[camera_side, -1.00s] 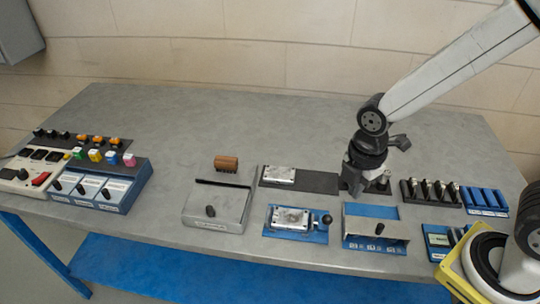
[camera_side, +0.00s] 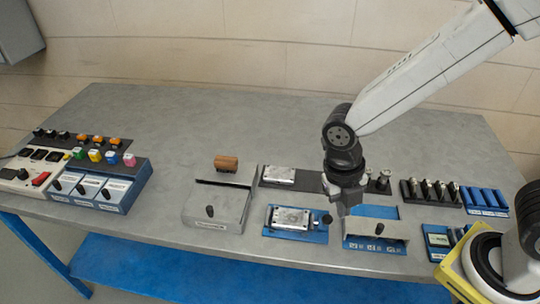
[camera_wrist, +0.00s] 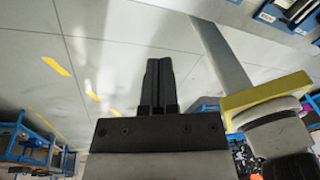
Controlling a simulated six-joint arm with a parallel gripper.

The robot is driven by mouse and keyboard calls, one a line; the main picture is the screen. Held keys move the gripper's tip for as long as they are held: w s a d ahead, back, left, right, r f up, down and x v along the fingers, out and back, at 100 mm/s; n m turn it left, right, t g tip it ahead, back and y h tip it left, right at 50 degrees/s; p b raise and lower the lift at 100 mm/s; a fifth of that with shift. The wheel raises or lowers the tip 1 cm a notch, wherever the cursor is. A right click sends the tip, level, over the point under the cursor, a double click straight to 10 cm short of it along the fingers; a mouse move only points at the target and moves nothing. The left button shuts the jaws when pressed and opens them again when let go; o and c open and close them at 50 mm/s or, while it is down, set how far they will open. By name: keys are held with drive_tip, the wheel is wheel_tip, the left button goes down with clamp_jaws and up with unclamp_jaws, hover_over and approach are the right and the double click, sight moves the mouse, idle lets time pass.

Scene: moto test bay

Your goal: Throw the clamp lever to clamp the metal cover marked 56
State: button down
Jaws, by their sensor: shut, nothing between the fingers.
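A metal cover (camera_side: 291,217) lies in a blue clamp fixture (camera_side: 270,233) near the front of the bench in the side view. A similar metal cover (camera_side: 279,175) lies on the dark mat behind it. I cannot read a number on either. The clamp lever's black knob (camera_side: 327,219) is at the fixture's right end. My gripper (camera_side: 343,210) points down just right of the knob; whether it touches the lever is unclear. Its fingers (camera_wrist: 160,80) are together and empty in the wrist view, where neither cover nor lever shows.
A blue tray with a grey front (camera_side: 375,229) stands close to the right of my gripper. Racks (camera_side: 430,192) stand at right. The bench's back middle is clear.

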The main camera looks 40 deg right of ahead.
sight(326, 221)
drive_tip(key=shift+s+a+n, duration=0.1)
drive_tip(key=shift+a+n, duration=0.15)
drive_tip(key=shift+n, duration=0.45)
drive_tip(key=shift+f, duration=0.1)
drive_tip(key=f, duration=0.3)
drive_tip(key=s+f, duration=0.1)
drive_tip(key=f, duration=0.2)
drive_tip(key=d+f, duration=0.1)
drive_tip(key=f, duration=0.2)
drive_tip(key=shift+s+f, duration=0.4)
drive_tip(key=w, duration=0.3)
drive_tip(key=shift+d+r, duration=0.25)
drive_tip(key=shift+r, duration=0.15)
drive_tip(key=shift+w+d+r, duration=0.1)
drive_tip(key=shift+w, duration=0.4)
